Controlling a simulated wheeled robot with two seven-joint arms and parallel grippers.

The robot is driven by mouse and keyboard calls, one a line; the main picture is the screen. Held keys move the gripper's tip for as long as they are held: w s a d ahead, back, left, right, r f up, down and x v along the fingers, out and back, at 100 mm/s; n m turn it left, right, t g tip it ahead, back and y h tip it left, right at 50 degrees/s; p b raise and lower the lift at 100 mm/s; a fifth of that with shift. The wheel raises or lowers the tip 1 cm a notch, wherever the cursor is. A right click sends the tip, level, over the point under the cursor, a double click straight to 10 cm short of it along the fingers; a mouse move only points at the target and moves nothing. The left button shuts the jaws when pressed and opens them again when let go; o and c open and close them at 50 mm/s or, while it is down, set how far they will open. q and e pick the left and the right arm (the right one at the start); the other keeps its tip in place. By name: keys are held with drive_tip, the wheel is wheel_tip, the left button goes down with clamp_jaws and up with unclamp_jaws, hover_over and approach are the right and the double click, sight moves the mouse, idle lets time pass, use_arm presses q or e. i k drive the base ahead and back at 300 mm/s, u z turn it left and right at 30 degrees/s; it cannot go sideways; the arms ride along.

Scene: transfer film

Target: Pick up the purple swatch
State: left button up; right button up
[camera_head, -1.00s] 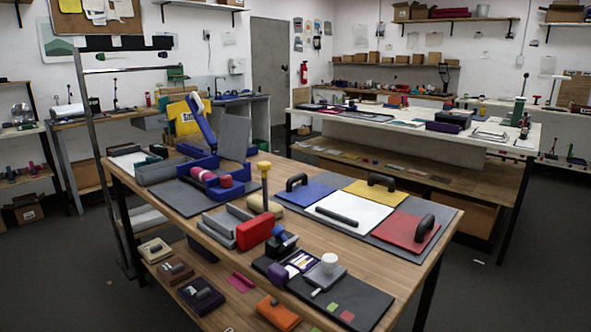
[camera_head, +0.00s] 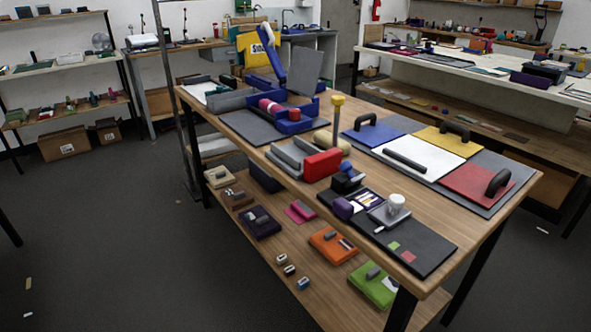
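I cannot single out a purple swatch for certain. Small green (camera_head: 393,246) and red (camera_head: 408,257) swatches lie on the dark mat (camera_head: 430,252) at the front right of the wooden table. On the lower shelf are a magenta piece (camera_head: 300,211) and a dark purple block (camera_head: 260,223) with a grey handle on top. Neither of my grippers shows.
Blue, white, yellow and red panels with black handles lie on the tabletop (camera_head: 450,218). A blue press (camera_head: 290,125) stands at its back left. The lower shelf also holds orange (camera_head: 328,248) and green (camera_head: 372,288) blocks. Grey floor (camera_head: 120,235) at left is open.

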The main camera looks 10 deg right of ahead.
sight(366, 201)
drive_tip(key=u, duration=1.1)
drive_tip(key=i, duration=1.35)
drive_tip(key=z, duration=2.6)
